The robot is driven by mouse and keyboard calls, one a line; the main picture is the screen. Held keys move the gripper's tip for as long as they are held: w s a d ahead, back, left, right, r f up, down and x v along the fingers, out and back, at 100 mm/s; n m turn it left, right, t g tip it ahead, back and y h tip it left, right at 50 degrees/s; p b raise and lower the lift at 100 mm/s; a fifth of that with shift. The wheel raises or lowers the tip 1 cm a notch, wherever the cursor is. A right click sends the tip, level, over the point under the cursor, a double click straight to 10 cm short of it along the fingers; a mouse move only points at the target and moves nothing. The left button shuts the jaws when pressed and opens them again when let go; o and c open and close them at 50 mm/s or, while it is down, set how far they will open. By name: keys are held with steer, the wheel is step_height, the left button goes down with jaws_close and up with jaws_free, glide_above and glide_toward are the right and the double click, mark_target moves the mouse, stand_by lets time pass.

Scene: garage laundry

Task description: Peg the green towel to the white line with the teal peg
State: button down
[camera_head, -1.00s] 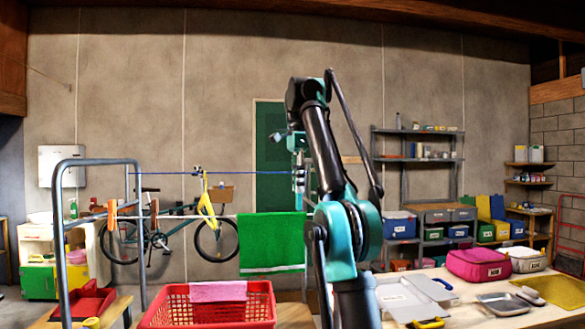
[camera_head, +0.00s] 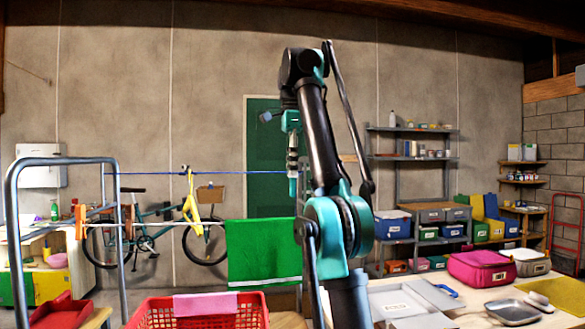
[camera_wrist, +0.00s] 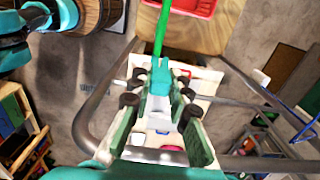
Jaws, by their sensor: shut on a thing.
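The green towel (camera_head: 262,250) hangs folded over the white line (camera_head: 212,221), beside my arm. My gripper (camera_head: 292,170) points down above the towel's right part, apart from it in the head view. It is shut on the teal peg (camera_head: 292,188), which hangs below the fingers. In the wrist view the teal peg (camera_wrist: 160,78) sits between the fingertips of my gripper (camera_wrist: 160,95). The green towel (camera_wrist: 162,28) shows there as a narrow strip beyond the peg. My arm hides the line's right end.
A blue line (camera_head: 240,172) with a yellow cloth (camera_head: 191,202) runs behind. A red basket (camera_head: 160,315) with a pink cloth (camera_head: 205,304) stands below. A worktop with boxes is right.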

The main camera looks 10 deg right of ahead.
steer(key=shift+f, duration=0.2)
steer(key=shift+f, duration=4.75)
steer(key=c, duration=1.3)
jaws_free()
steer(key=shift+c, duration=0.2)
